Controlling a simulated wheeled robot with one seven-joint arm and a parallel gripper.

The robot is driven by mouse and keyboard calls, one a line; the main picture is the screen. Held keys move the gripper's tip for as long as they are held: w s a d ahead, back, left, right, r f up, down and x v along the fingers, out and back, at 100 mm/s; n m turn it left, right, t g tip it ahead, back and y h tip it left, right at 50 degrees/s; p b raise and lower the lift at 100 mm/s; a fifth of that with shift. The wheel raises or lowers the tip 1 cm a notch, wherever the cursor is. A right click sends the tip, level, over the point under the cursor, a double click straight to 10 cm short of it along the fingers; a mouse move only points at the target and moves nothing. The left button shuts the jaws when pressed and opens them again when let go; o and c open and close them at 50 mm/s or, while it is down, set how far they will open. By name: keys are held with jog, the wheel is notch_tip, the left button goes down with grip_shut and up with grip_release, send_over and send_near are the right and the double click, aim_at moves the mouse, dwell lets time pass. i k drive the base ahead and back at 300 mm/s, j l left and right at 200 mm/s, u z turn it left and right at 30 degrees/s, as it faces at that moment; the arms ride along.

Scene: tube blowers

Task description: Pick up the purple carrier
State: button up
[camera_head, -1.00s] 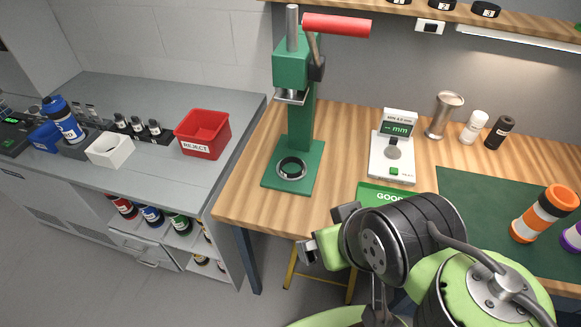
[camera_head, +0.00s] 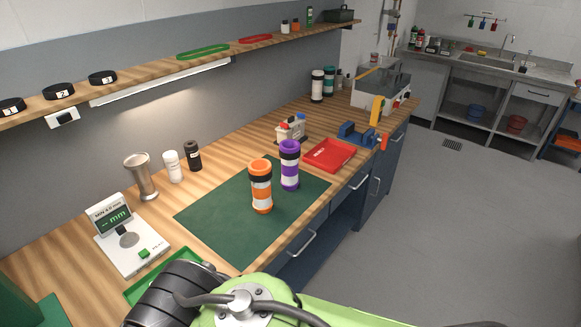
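The purple carrier (camera_head: 289,166) stands upright on the green mat (camera_head: 225,222), near the mat's right side. It has purple and white bands with dark rings. An orange carrier (camera_head: 261,187) with white bands and a dark ring stands upright just left of it and nearer to me. My arm shows at the bottom of the view, in front of the bench. My gripper is out of the frame now, so its fingers cannot be seen.
Behind the carriers lie a red tray (camera_head: 329,154) and a blue vise (camera_head: 357,134). A gauge stand (camera_head: 127,240), a metal cup (camera_head: 141,178) and two small bottles stand at left. A shelf (camera_head: 150,69) runs above. Open floor (camera_head: 450,220) lies right of the bench.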

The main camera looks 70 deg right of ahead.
aim_at(289, 150)
jog(key=z, duration=2.4)
jog(key=i+l+u, duration=0.15)
jog(key=u, duration=0.3)
jog(key=i+l+u, duration=0.15)
jog(key=u, duration=0.25)
jog(key=i+l+u, duration=0.1)
jog(key=l+u, duration=0.35)
jog(key=i+l+u, duration=0.1)
jog(key=u, duration=0.35)
jog(key=l+u, duration=0.45)
